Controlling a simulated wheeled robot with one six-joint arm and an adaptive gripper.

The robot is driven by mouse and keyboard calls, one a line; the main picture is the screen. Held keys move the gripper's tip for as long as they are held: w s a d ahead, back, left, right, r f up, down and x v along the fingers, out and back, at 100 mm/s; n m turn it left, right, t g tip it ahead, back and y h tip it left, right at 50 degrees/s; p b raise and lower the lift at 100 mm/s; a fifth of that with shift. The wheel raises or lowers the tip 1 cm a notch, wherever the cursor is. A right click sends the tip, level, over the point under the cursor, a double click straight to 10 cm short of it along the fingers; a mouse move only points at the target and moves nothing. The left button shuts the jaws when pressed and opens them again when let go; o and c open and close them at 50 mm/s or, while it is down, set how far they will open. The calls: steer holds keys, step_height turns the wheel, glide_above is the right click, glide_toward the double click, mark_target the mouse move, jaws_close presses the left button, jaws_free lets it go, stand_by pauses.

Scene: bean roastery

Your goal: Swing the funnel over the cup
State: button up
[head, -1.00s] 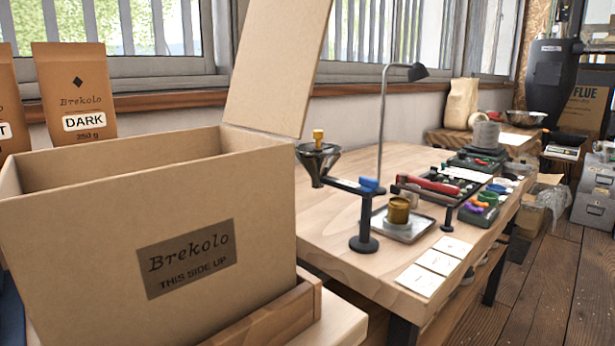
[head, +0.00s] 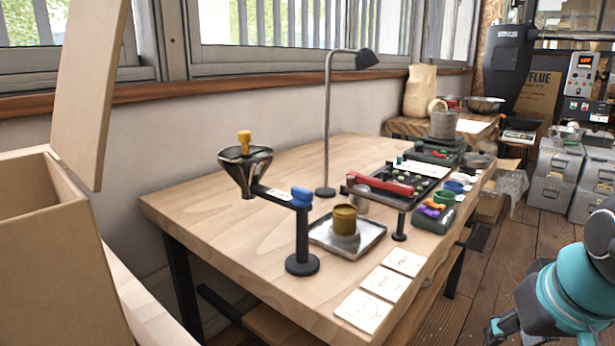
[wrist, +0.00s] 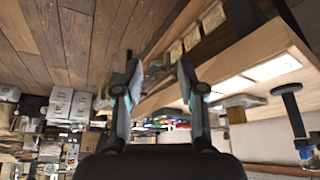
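The funnel (head: 240,172) is dark, shiny metal with a yellow knob on top. It sits at the left end of a swing arm on a black post (head: 302,235), with a blue handle (head: 301,196) above the post. The brownish-gold cup (head: 345,219) stands upright on a metal tray (head: 371,240), right of the post. The funnel is left of the post, not over the cup. In the wrist view the post (wrist: 294,112) shows upside down at the right edge. My gripper (wrist: 157,68) is open and empty, apart from all of these; only part shows low right in the head view.
A desk lamp (head: 327,140) stands behind the post. A rack with a red-handled tool (head: 385,184) lies right of the tray. White cards (head: 384,283) lie along the front edge. An open cardboard box (head: 45,260) stands left. The table's left part is clear.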

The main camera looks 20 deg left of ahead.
steer(key=w+a+r+n+g+y+p, duration=0.1)
steer(key=w+a+r+n, duration=0.4)
steer(key=a+r, duration=0.5)
step_height(320, 180, up, 14)
steer(key=n+g+y+p, duration=0.2)
steer(key=n+g, duration=0.1)
steer(key=n, duration=0.4)
glide_above(302, 189)
steer(key=s+d, duration=0.1)
steer(key=d, duration=0.4)
steer(key=b+x, duration=0.4)
steer(key=x, duration=0.9)
steer(key=shift+d+f, duration=0.1)
steer(key=shift+f, duration=0.25)
jaws_close()
